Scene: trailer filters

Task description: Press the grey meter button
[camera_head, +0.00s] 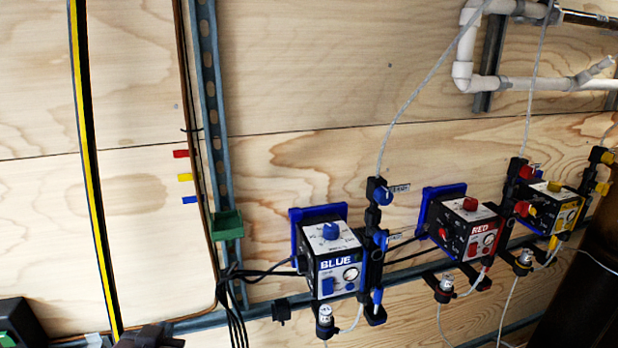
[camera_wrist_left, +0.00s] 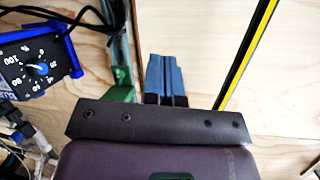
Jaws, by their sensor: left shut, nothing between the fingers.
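I cannot make out a grey meter button in either view. Several meter boxes hang along a rail in the head view: the blue box (camera_head: 335,262) with a blue knob (camera_head: 330,231), the red box (camera_head: 468,229) and the yellow box (camera_head: 553,207). My left gripper shows in the head view only as a dark part (camera_head: 150,338) at the bottom edge, left of the blue box. In the left wrist view its two blue-grey fingers (camera_wrist_left: 166,75) are together and empty, in front of the plywood wall. The blue box's dial (camera_wrist_left: 38,66) shows at the left there. My right gripper is out of sight.
A green bracket (camera_head: 227,225) sits on the vertical metal strut (camera_head: 210,110), with black cables below. A yellow-black strip (camera_head: 88,170) runs down the wall. A dark box with green (camera_head: 15,325) is at lower left. White pipes (camera_head: 463,60) are at upper right.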

